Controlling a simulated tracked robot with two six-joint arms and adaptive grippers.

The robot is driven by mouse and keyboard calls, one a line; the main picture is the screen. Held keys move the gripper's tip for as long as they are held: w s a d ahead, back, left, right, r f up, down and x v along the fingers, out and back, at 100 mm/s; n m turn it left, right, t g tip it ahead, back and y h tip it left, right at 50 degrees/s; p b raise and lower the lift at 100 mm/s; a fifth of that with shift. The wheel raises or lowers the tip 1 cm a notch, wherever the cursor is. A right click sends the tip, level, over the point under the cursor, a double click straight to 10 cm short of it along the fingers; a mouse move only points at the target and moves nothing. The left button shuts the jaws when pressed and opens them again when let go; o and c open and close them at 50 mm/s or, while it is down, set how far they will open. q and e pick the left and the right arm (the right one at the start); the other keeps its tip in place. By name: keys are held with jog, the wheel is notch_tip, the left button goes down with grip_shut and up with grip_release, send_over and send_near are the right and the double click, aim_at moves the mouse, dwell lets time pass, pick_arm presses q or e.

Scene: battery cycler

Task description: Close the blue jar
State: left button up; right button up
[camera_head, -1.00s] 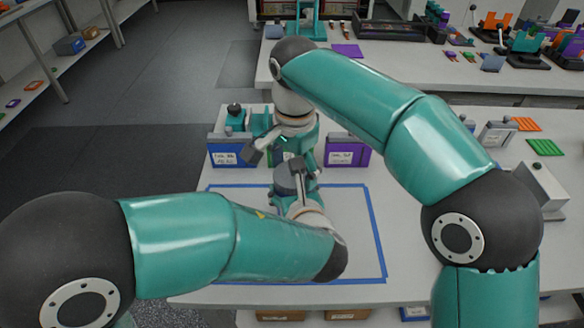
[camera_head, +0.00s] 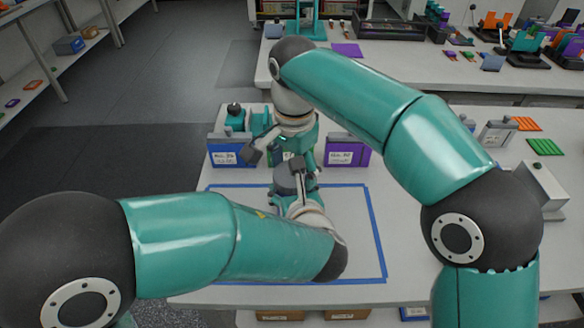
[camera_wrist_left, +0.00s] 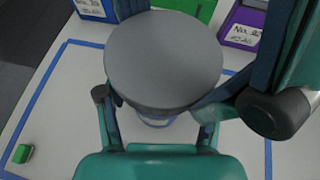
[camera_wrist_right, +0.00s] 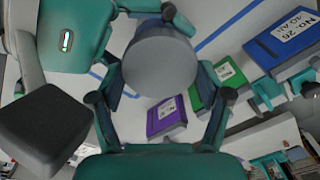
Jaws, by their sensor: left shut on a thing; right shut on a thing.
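The jar shows mainly as its round grey lid (camera_wrist_left: 165,58) from above in the left wrist view. A small pale and blue part of the jar body (camera_wrist_left: 155,122) shows under the lid. The grey lid also shows in the right wrist view (camera_wrist_right: 160,65) and small in the head view (camera_head: 287,182). My left gripper (camera_wrist_left: 158,112) is shut around the jar below the lid. My right gripper (camera_wrist_right: 160,98) is shut on the lid from the other side. The lid sits over the body; whether it is fully seated cannot be told.
Blue tape (camera_head: 378,235) outlines a work area on the white table. A blue bin (camera_head: 225,155), a purple bin (camera_head: 347,153) and a partly hidden green bin (camera_wrist_right: 228,80) stand behind it. A small green block (camera_wrist_left: 22,153) lies near the tape. The taped area's right side is clear.

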jog(key=shift+s+a+f, duration=0.45)
jog(key=shift+s+f, duration=0.2)
jog(key=shift+s, duration=0.15)
dwell(0.5)
jog(key=o, duration=0.9)
jog(key=shift+o, duration=1.5)
jog(key=shift+r, duration=0.1)
jog(key=shift+w+d+r+n, duration=0.55)
jog(key=shift+r+n, duration=0.05)
jog(key=shift+r, duration=0.05)
jog(key=shift+w+r+n, duration=0.15)
jog(key=shift+r+n, duration=0.2)
jog(key=shift+n, duration=0.15)
jog(key=r+n, duration=0.1)
jog(key=n, duration=0.1)
jog(key=r+n, duration=0.1)
jog(key=n, duration=0.1)
jog(key=r+n, duration=0.2)
jog(key=n, duration=0.1)
jog(key=shift+w+a+r, duration=0.1)
jog(key=shift+w+a, duration=0.05)
jog(key=shift+a, duration=0.05)
jog(key=r+n, duration=0.1)
jog(key=n, duration=0.1)
jog(key=r+n, duration=0.1)
jog(key=n, duration=0.1)
jog(key=shift+s+g, duration=0.2)
jog(key=shift+g, duration=0.1)
